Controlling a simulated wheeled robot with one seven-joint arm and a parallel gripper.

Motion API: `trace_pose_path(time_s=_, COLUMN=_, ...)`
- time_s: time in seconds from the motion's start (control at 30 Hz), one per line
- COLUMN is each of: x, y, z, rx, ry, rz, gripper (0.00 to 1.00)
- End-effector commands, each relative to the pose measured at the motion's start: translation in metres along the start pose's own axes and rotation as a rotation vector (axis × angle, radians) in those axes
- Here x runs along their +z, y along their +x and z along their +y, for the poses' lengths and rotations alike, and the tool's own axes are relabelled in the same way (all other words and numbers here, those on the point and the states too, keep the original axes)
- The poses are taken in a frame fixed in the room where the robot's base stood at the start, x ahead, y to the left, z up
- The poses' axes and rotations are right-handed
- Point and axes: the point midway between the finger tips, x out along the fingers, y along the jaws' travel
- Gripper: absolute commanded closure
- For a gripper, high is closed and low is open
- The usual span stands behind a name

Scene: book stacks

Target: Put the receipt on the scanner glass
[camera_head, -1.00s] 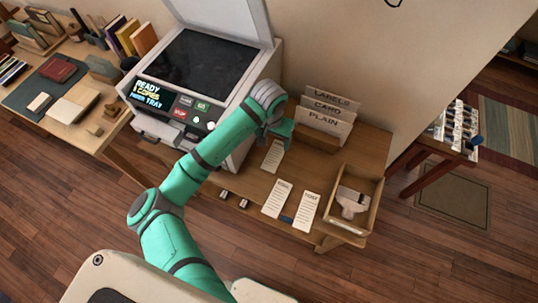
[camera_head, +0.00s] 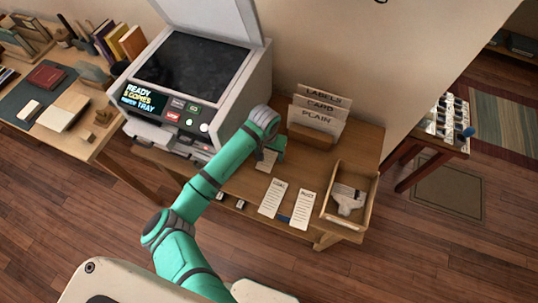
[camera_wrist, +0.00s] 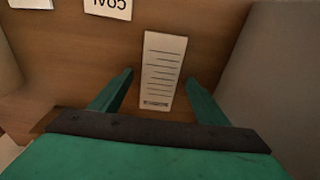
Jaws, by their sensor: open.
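The white receipt (camera_wrist: 165,55), with printed lines and a dark barcode-like strip, lies flat on the wooden table. In the wrist view it lies between the two fingers of my gripper (camera_wrist: 160,77), which are open, with a gap on either side. In the head view my gripper (camera_head: 273,150) hangs over the receipt (camera_head: 265,160) and hides part of it. The scanner glass (camera_head: 190,66) is dark and bare, up and left of my gripper, with the scanner lid (camera_head: 212,15) raised behind it.
A wooden tray (camera_head: 328,224) holds a pale object. A sorter (camera_head: 315,122) marked LABELS, CARD and PLAIN stands behind. The scanner body (camera_head: 232,118) is close on the left.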

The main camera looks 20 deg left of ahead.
Motion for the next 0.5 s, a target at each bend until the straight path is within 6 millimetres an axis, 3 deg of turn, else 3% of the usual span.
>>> trace_pose_path(time_s=0.17, x=-0.0003, y=0.0006, z=0.0002, rx=0.000, ry=0.001, rz=0.001, gripper=0.31)
trace_pose_path(time_s=0.37, x=-0.0003, y=0.0004, z=0.0002, rx=0.000, ry=0.001, rz=0.001, gripper=0.74)
trace_pose_path(time_s=0.5, x=-0.0003, y=0.0003, z=0.0002, rx=0.000, ry=0.001, rz=0.001, gripper=0.78)
